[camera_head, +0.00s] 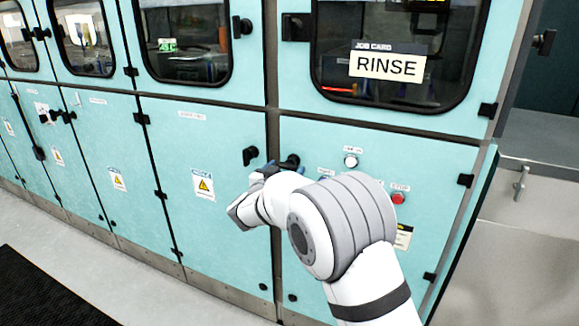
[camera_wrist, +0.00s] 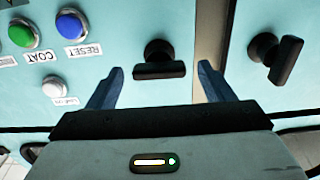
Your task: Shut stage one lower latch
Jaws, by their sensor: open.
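A black latch handle (camera_head: 289,160) sits at the upper left of the lower right teal panel, just beyond my gripper (camera_head: 272,167). In the wrist view this latch (camera_wrist: 158,62) lies between the two blue fingers of my gripper (camera_wrist: 160,76), its bar running crosswise. The fingers are open and apart, with a gap visible on either side of the bar. A second black latch (camera_head: 250,155) is on the adjoining panel to the left. In the wrist view this latch (camera_wrist: 275,57) is right of the fingers, its bar slanted. I cannot read which stage either latch belongs to.
A white button (camera_head: 351,161) and a red button (camera_head: 398,198) are right of the near latch. The wrist view shows blue (camera_wrist: 71,23) and green (camera_wrist: 22,33) buttons, labels upside down. A RINSE card (camera_head: 386,66) is on the window above.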

